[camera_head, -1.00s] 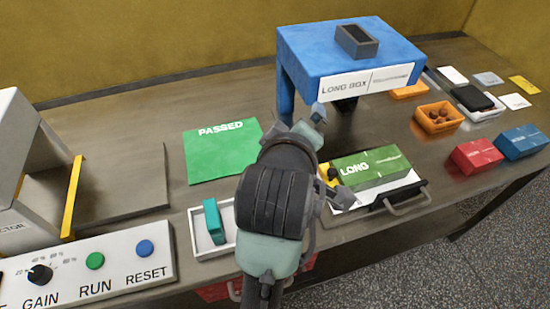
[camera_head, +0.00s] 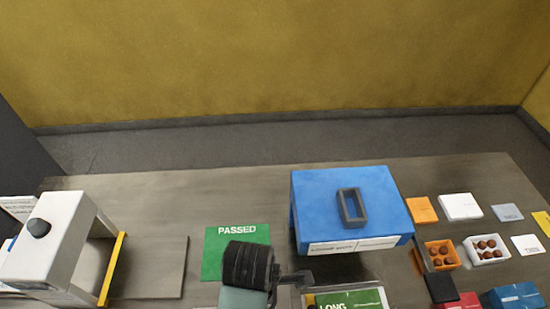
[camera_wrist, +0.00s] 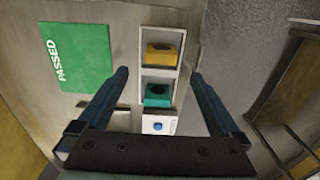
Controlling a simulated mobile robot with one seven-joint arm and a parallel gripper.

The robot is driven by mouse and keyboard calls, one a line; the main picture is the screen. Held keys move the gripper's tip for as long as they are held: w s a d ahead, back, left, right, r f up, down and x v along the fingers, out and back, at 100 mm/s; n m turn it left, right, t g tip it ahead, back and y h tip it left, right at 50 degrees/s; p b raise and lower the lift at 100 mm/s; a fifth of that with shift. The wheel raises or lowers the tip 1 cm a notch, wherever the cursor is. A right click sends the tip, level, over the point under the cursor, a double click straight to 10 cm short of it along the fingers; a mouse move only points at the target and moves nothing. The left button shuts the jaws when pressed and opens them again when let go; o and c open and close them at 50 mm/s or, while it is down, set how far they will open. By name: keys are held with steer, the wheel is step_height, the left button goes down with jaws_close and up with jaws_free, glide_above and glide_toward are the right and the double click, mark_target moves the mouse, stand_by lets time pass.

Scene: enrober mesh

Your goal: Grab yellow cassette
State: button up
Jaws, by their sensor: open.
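The yellow cassette (camera_wrist: 161,54) sits in the far compartment of a white two-part tray (camera_wrist: 144,66) in the wrist view. A teal cassette (camera_wrist: 158,94) sits in the nearer compartment. My gripper (camera_wrist: 159,76) is open, with one finger on each side of the tray as seen from the wrist. Nothing is between the fingers at their own height that I can tell.
The green PASSED mat (camera_wrist: 78,58) lies left of the tray. In the head view, a blue stand (camera_head: 320,210) is right of my arm, with a green LONG box (camera_head: 350,299) before it. A grey-white machine (camera_head: 50,245) stands left. Chocolate trays (camera_head: 440,254) are at right.

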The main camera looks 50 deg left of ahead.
steer(key=f, duration=0.4)
steer(key=s+f, duration=0.1)
steer(key=f, duration=0.2)
steer(key=shift+f, duration=0.1)
steer(key=shift+a+f+p, duration=0.2)
steer(key=shift+f+p, duration=0.6)
steer(key=shift+f, duration=1.9)
steer(key=shift+s, duration=0.1)
steer(key=shift+c, duration=0.2)
steer(key=c, duration=1.2)
